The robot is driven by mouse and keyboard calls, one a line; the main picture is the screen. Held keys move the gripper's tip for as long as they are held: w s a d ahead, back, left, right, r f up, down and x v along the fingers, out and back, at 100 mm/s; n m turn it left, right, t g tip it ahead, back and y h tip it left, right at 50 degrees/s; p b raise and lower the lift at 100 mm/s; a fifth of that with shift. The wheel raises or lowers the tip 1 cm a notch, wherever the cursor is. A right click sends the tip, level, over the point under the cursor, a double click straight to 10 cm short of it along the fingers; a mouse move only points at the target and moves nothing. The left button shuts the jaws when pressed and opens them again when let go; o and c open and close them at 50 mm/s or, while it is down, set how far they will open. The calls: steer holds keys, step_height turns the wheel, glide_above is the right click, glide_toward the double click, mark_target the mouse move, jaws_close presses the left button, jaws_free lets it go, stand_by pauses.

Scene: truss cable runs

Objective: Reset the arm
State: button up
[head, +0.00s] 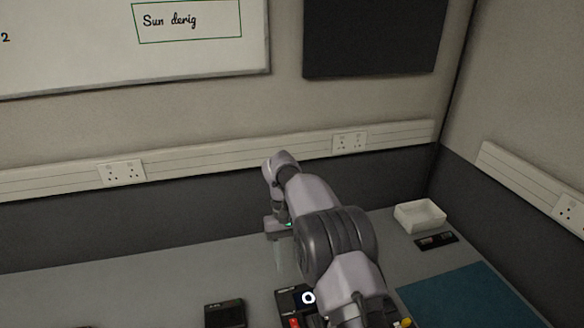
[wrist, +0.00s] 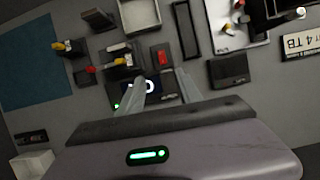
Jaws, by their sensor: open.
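My arm reaches forward over the grey worktop (head: 130,285) in the head view, bent down at the wrist. My gripper (head: 281,255) points down above the worktop near the back wall, partly hidden by my own arm links. In the wrist view my gripper (wrist: 162,88) shows two pale, see-through fingers spread apart, with nothing held between them. A green light glows on its housing. Beneath the fingers, several dark units with red and yellow parts lie on the worktop; it is unclear whether the fingers touch any of them.
A white tray (head: 420,215) and a small black block (head: 436,241) stand at the back right. A teal mat (head: 468,298) lies at the right. A dark box (head: 225,313) sits left of my arm. Socket trunking (head: 122,172) runs along the wall. The worktop's left back is clear.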

steer(key=s+d+r+m+t+y+b, duration=0.1)
steer(key=s+d+r+m+t+b, duration=0.2)
steer(key=s+r, duration=0.45)
steer(key=s+d+r+t+y+b, duration=0.1)
steer(key=s+d+r+t+b, duration=0.1)
steer(key=s+d+r, duration=0.5)
steer(key=s+f+m+t+b, duration=0.2)
steer(key=s, duration=0.5)
steer(key=s+d+f+m+t+y+b, duration=0.1)
steer(key=s+f+m+t, duration=0.1)
steer(key=s, duration=0.6)
steer(key=shift+s+d+f+t+b, duration=0.15)
steer(key=shift+d+f+t+b, duration=0.05)
steer(key=shift+t+b, duration=0.2)
